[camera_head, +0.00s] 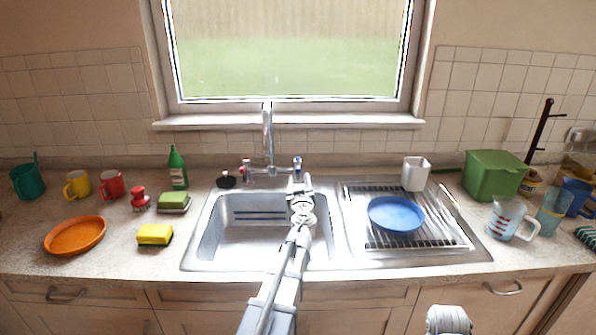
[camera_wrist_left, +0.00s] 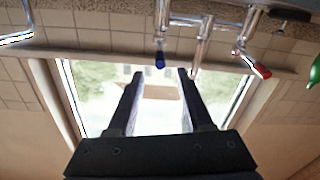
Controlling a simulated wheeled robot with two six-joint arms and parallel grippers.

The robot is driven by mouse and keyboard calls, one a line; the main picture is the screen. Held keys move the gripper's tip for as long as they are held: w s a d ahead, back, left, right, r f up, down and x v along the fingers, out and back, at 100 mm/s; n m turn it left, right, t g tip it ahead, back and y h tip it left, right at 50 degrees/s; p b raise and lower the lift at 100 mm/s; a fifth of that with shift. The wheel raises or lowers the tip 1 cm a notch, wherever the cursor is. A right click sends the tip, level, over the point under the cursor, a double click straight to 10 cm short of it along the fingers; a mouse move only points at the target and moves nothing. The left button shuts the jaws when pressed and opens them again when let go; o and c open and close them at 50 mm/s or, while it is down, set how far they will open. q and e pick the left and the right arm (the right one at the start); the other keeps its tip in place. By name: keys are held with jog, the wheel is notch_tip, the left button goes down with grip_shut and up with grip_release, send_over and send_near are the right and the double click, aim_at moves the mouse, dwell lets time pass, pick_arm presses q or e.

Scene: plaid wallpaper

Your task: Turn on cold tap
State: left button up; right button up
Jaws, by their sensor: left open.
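The blue-marked cold tap handle (camera_head: 297,161) stands on the right of the chrome faucet (camera_head: 267,140) behind the sink. In the left wrist view, which is upside down, the blue handle (camera_wrist_left: 160,61) appears between the fingertips, a little beyond them. The red-marked tap handle (camera_head: 246,164) is on the faucet's left; it also shows in the left wrist view (camera_wrist_left: 262,71). My left gripper (camera_head: 300,182) is open and empty, just in front of and below the blue handle, apparently not touching it.
The sink basin (camera_head: 225,240) lies under my left arm. A blue plate (camera_head: 396,213) rests on the drainer at right, with a white cup (camera_head: 415,173) behind. A green bottle (camera_head: 177,167), sponges and mugs stand at left. A window is behind the faucet.

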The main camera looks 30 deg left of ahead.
aim_at(298, 172)
pick_arm(q)
jog(key=x, duration=0.7)
jog(key=shift+w+a, duration=0.1)
jog(key=shift+c, duration=0.4)
grip_shut()
dwell(0.8)
